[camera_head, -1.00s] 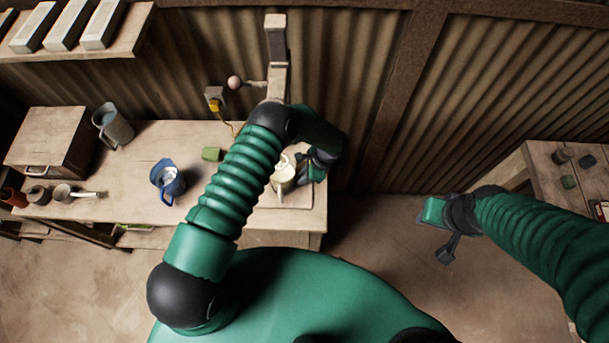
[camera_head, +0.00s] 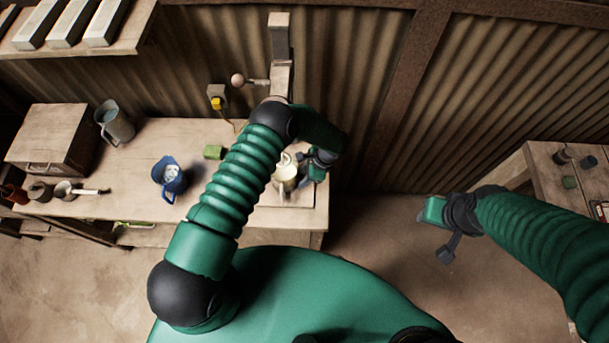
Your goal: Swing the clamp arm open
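The tile press (camera_head: 279,75) stands at the back of the bench, an upright post with a side lever ending in a pinkish ball (camera_head: 238,80). A cream round piece (camera_head: 286,178) sits on a board at the bench's right end, partly hidden by my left arm. I cannot make out the clamp arm clearly; my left arm covers the press's lower part. My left gripper (camera_head: 319,166) is at the right side of the cream piece, close to it; touching or apart is unclear. My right gripper (camera_head: 440,230) hangs over the floor, away from the bench.
A yellow-marked wall box (camera_head: 217,97) is behind. A second table (camera_head: 545,160) stands right. The floor between is clear.

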